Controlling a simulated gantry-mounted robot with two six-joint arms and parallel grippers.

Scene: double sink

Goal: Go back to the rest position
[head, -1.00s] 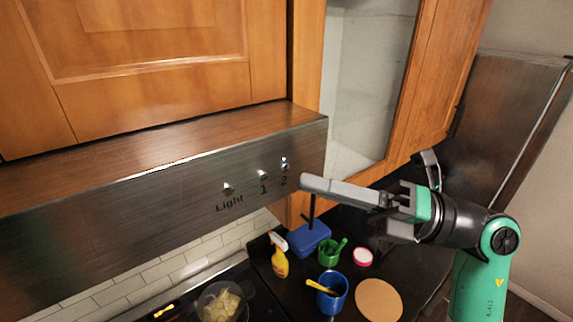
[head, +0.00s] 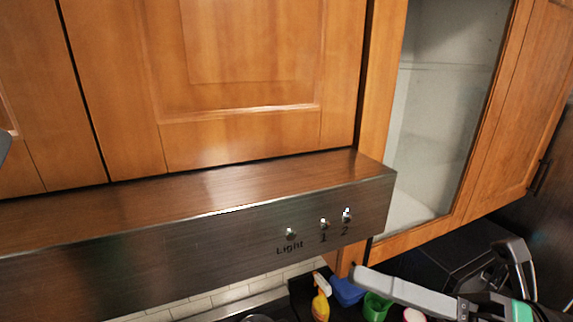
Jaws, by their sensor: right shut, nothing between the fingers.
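My right gripper (head: 362,277) shows at the lower right of the head view. Its long grey fingers are shut with nothing between them and point left, below the right end of the range hood. My right arm runs out of the picture at the bottom right corner. My left gripper cannot be made out. Only a small grey piece shows at the left edge, and I cannot tell what it is.
The steel range hood (head: 200,240) with its light and fan knobs spans the lower left. Below are a spray bottle (head: 321,305), a blue item (head: 346,291) and a green cup (head: 375,307).

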